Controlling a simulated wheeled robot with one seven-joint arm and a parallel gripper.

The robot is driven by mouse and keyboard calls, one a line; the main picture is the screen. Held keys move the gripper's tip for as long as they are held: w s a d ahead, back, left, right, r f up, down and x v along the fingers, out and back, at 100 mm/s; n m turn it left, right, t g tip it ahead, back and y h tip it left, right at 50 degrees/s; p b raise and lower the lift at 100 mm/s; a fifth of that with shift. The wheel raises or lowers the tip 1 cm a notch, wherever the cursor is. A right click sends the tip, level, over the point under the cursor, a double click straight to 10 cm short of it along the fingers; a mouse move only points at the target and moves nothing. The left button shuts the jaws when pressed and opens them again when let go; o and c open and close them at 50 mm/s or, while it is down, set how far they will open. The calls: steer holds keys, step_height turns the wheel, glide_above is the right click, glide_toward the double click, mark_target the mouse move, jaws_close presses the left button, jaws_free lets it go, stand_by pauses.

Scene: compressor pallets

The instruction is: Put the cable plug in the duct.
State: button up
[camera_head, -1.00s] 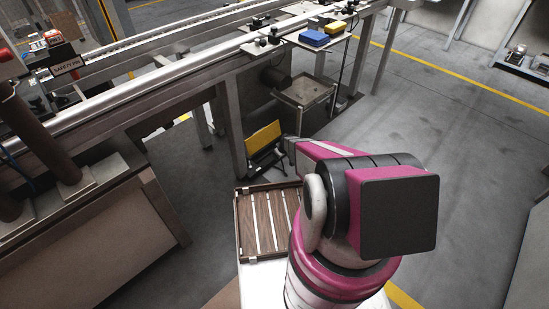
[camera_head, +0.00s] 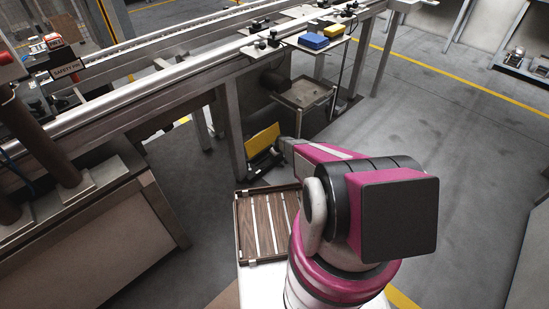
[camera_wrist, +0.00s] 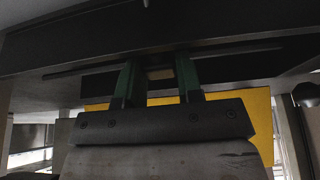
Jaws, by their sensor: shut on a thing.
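My gripper (camera_wrist: 158,80) shows in the wrist view as two dark green fingers. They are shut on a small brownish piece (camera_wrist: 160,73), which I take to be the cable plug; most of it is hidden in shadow. The fingertips reach up to the underside of a wide dark beam (camera_wrist: 80,40). I cannot tell whether the piece touches it. In the head view my gripper (camera_head: 262,157) is small and dark, low beside the bench leg, and its grip is not clear there. I cannot make out the duct for certain in either view.
A yellow panel (camera_head: 264,137) stands right by my gripper and shows behind the fingers in the wrist view (camera_wrist: 262,118). A metal tray (camera_head: 303,93) sits under the bench. A slatted wooden tray (camera_head: 247,228) is near me. Open floor (camera_head: 430,130) lies to the right.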

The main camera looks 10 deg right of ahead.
steer(key=shift+f, duration=1)
steer(key=shift+f, duration=0.15)
steer(key=o, duration=0.9)
steer(key=a+v, duration=0.1)
steer(key=v, duration=1.2)
steer(key=s+r+m+g+h, duration=0.1)
steer(key=s+r+m, duration=0.1)
steer(key=s+r, duration=0.9)
steer(key=s+a+r+m+g+h, duration=0.1)
steer(key=s+r+m, duration=0.1)
steer(key=s+r, duration=0.9)
steer(key=s+a+r+m+g, duration=0.1)
steer(key=s+r+m, duration=0.2)
steer(key=s+r, duration=0.8)
step_height(320, 180, up, 9)
steer(key=shift+f+g+h, duration=0.1)
steer(key=shift+g+h, duration=0.3)
